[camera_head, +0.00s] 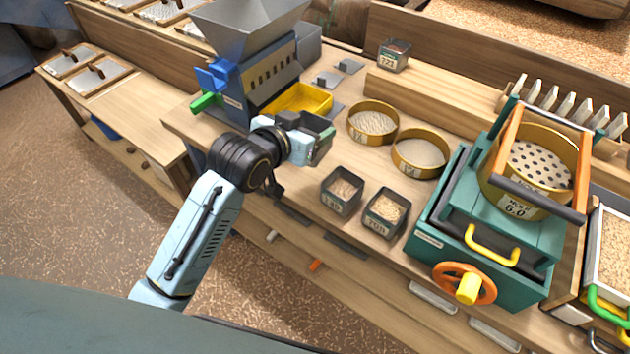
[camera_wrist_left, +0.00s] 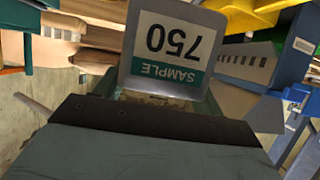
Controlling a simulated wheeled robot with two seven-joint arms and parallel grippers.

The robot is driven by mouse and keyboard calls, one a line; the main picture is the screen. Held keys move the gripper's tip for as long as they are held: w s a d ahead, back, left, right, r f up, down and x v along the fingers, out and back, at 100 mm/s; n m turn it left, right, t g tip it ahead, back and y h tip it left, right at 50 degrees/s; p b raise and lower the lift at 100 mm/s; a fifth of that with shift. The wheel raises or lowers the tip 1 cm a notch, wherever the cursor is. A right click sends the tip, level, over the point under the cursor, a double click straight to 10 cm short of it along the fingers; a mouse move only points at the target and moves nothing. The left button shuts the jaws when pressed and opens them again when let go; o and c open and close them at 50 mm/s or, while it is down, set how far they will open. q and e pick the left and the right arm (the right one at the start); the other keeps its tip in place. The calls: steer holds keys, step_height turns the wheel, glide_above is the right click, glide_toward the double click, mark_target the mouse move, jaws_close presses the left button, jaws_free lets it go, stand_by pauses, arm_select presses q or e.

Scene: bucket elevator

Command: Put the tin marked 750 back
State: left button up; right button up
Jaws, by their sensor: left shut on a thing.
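The tin marked 750 (camera_wrist_left: 170,52) fills the upper middle of the left wrist view, its white and green "SAMPLE 750" label upside down in the picture. Pale contents show just below the label. My left gripper (camera_head: 312,146) is shut on this tin, above the bench beside the yellow tray. In the head view only part of the dark tin (camera_head: 318,124) shows behind the gripper, and its label is hidden. My right gripper is not in view.
Two filled tins (camera_head: 342,190) (camera_head: 384,212) stand at the bench front, and another tin (camera_head: 393,56) stands on the raised ledge. Two round sieves (camera_head: 420,152) (camera_head: 373,122) lie between. The hopper machine (camera_head: 262,75) is left, the green sieve shaker (camera_head: 480,262) right.

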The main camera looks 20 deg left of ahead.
mark_target(310, 128)
arm_select(q)
steer(key=shift+m+h, duration=0.4)
steer(key=shift+h, duration=0.1)
steer(key=w+f, duration=0.1)
steer(key=f, duration=0.1)
steer(key=w+a+f, duration=0.1)
steer(key=w, duration=0.1)
steer(key=shift+w+f+b, duration=0.2)
steer(key=shift+f+b, duration=0.2)
step_height(310, 128, down, 10)
steer(key=shift+b, duration=1.15)
steer(key=shift+f, duration=0.1)
steer(key=o, duration=0.7)
steer(key=shift+f, duration=0.1)
steer(key=shift+c, duration=0.2)
steer(key=shift+o, duration=0.8)
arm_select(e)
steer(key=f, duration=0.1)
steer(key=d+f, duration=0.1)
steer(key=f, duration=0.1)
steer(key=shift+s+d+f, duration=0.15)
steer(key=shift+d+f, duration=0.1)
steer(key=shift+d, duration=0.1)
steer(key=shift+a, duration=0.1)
